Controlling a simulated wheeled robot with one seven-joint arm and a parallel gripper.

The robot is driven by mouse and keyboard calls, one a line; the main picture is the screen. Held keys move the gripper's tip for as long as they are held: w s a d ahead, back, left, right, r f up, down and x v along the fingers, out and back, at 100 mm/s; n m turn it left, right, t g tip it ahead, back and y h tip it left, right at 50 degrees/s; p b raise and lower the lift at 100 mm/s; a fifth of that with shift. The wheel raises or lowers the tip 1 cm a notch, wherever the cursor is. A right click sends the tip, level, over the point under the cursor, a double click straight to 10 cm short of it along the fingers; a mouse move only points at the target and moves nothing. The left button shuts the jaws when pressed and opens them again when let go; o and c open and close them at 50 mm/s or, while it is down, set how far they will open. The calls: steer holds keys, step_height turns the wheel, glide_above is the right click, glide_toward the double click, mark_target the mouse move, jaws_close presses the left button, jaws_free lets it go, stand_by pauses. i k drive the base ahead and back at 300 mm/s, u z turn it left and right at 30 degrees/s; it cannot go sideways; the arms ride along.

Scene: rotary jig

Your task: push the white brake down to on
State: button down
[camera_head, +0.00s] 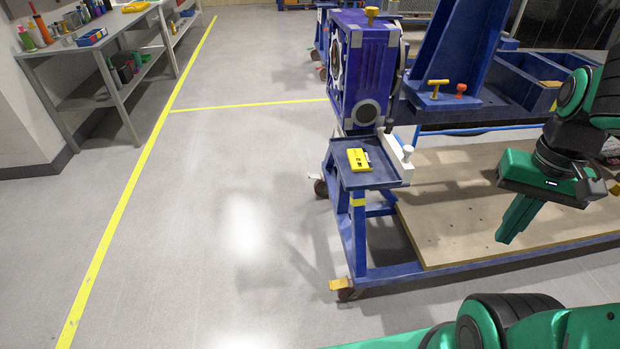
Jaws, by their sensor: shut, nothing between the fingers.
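The white brake (397,158) is on the right side of the small blue tray stand on the rotary jig. It is a pale bar with a round knob (408,150) at its right. I cannot tell its on or off position from here. My gripper (507,237) is green, with its fingers together and pointing down and to the left. It is empty, well to the right of the brake and apart from it, above the wooden platform.
A yellow device (359,159) lies on the blue tray (370,182). The purple jig housing (364,70) rises behind it. A wooden platform (455,235) lies below my gripper. A workbench (80,45) stands at the far left. The grey floor (220,190) between is clear.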

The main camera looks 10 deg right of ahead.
mark_target(309, 176)
steer(key=u, duration=0.45)
steer(key=i, duration=0.7)
steer(key=u, duration=0.85)
steer(key=i, duration=1.45)
steer(key=z, duration=0.45)
steer(key=i, duration=1.1)
steer(key=z, duration=0.8)
steer(key=i, duration=0.2)
steer(key=z, duration=0.2)
